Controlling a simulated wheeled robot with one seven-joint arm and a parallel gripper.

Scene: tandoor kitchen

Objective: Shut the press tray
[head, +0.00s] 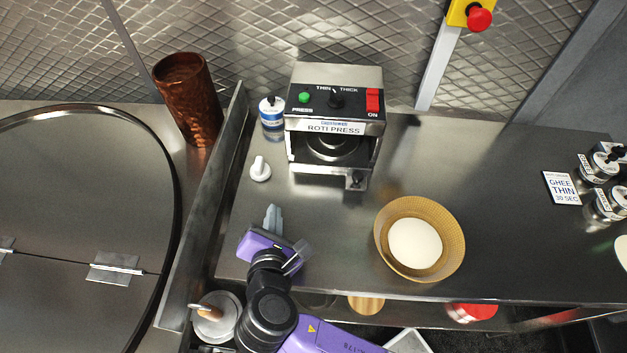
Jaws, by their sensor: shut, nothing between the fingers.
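The roti press (333,128) is a steel box with a green button, a black knob and red switches on its sloped top. Its front is open, and a dark round plate shows inside. The press tray (320,173) shows as a low steel front edge at the bottom of the opening, with a small dark latch or knob at its right end. How far out the tray sits is hard to tell from above. My gripper (272,217) is shut and empty, over the counter in front and to the left of the press, apart from it, fingers pointing toward the back.
A white-and-blue jar (272,112) and a small white knobbed object (260,168) stand left of the press. A woven basket (383,245) with a white dough round (414,243) sits front right. Seasoning jars (604,165) stand far right. The counter's middle right is clear.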

